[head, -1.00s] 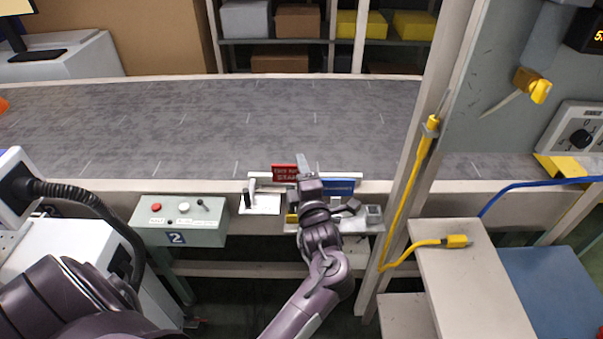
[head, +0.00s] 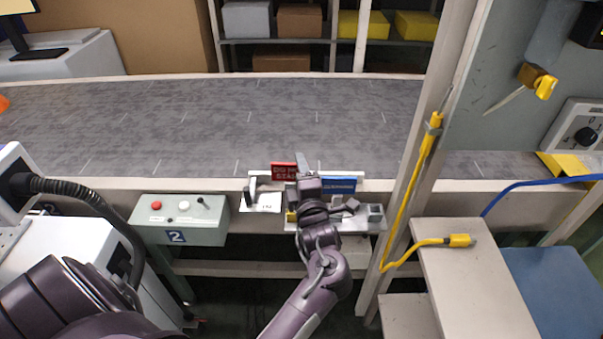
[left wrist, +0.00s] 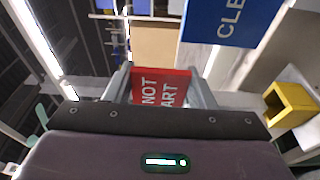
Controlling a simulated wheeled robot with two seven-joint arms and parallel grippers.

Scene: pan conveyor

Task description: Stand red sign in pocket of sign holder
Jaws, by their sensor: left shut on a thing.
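The red sign (head: 283,172), with white lettering, is upright at the near edge of the conveyor. My left gripper (head: 301,165) is shut on it; in the left wrist view the red sign (left wrist: 160,88) shows between the two fingers. A white rail (head: 259,174), which looks like the sign holder, runs behind the red sign. A blue sign (head: 338,185) stands upright at its right part, and also shows in the left wrist view (left wrist: 230,22). My wrist hides the rail's middle, and I cannot tell whether the red sign is in a pocket. My right gripper is out of view.
A green control box (head: 180,221) with buttons is left of the rail. A small plate (head: 267,206) with a dark upright piece lies between. A tray of small parts (head: 374,223) is right of my wrist. A post with yellow cable (head: 427,140) stands further right. The conveyor (head: 200,120) is empty near here.

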